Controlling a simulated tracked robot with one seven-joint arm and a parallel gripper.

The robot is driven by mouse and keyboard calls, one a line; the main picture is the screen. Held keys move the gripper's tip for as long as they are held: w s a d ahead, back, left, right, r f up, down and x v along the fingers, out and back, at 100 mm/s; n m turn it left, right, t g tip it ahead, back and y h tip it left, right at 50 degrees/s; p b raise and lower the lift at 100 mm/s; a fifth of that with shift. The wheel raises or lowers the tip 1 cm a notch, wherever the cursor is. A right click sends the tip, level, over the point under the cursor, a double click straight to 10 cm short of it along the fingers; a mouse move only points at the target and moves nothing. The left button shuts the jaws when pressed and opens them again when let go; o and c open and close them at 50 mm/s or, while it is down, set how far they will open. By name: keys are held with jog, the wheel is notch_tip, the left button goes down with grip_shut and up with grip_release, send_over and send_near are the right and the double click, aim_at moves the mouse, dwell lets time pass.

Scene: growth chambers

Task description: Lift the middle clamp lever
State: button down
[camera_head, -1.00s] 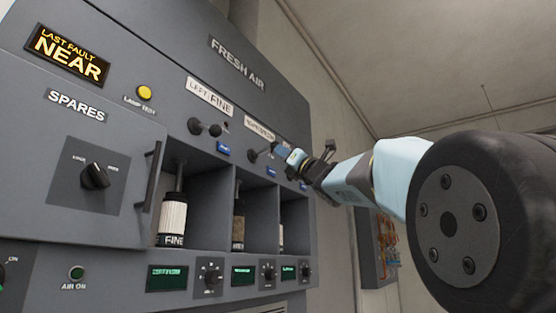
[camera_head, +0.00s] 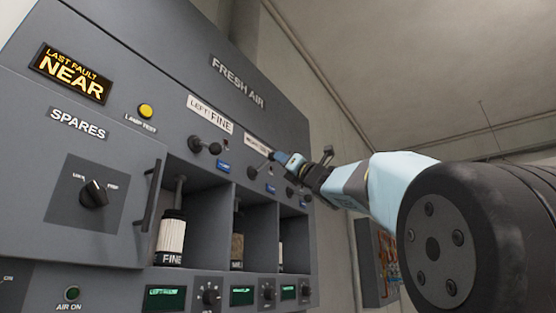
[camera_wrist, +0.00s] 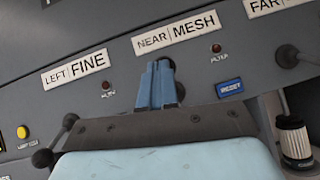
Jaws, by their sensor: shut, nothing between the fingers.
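The middle clamp lever (camera_head: 253,172) is dark with a round knob, on the grey panel under the middle label (camera_head: 258,145). That label reads NEAR MESH in the wrist view (camera_wrist: 177,33). My gripper (camera_head: 273,156) is at the panel, just up and right of the lever's knob in the head view. In the wrist view, the gripper's blue fingers (camera_wrist: 157,72) are together with nothing held. Dark parts of the middle lever (camera_wrist: 180,92) show behind and beside the fingers, and the rest is hidden. I cannot tell whether they touch.
The left clamp lever (camera_head: 205,147) shows also in the wrist view (camera_wrist: 55,142); a right lever (camera_wrist: 293,57) stands at the other side. Blue reset plates (camera_wrist: 229,87) sit between. Open bays below hold filters (camera_head: 171,240). The spares door's handle (camera_head: 152,196) sticks out at left.

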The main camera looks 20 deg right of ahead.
jog(key=shift+f, duration=0.1)
jog(key=v, duration=1.3)
jog(key=shift+s+f, duration=0.25)
jog(key=shift+d+r, duration=0.1)
jog(key=x, duration=1.1)
jog(key=shift+r, duration=0.1)
